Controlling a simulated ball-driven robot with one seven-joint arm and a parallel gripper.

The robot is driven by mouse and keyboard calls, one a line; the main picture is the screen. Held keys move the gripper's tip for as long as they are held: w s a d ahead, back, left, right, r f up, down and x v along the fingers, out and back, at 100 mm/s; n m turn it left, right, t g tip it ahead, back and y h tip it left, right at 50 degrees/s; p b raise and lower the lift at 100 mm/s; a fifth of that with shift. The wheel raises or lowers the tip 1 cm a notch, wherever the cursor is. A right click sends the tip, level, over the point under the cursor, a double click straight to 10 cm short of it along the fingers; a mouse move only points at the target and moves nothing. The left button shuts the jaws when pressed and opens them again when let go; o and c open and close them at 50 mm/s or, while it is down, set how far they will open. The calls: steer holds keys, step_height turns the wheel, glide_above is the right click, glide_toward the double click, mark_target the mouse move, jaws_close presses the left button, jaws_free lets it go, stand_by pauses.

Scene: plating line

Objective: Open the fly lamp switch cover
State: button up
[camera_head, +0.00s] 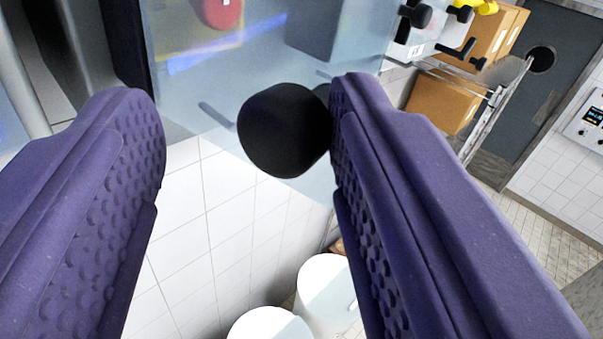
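A clear, bluish cover (215,95) fills the upper middle of the view. A red round button (220,10) on a yellow part shows through it at the top. A black round knob (283,130) stands out from the cover's lower part. My gripper (247,100) is open, with one purple finger on each side of the knob. The knob is much closer to the right finger and overlaps its inner edge in the picture; I cannot tell whether they touch. A wide gap separates it from the left finger. The right finger hides part of the cover's right edge.
A white tiled wall (215,215) lies below the cover. White round containers (325,285) stand at the bottom middle. Cardboard boxes (440,100) sit on a rack at the upper right, beside a grey door (560,70). Tiled floor shows at the right.

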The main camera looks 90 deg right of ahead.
steer(key=shift+o, duration=0.3)
steer(key=shift+w+d+f, duration=0.15)
steer(key=shift+w+d, duration=0.1)
steer(key=shift+w, duration=0.05)
steer(key=shift+s, duration=0.2)
steer(key=shift+w+a, duration=0.1)
steer(key=shift+a, duration=0.2)
steer(key=w+a+p, duration=0.2)
steer(key=a+p, duration=0.4)
steer(key=a, duration=0.2)
steer(key=shift+w, duration=0.35)
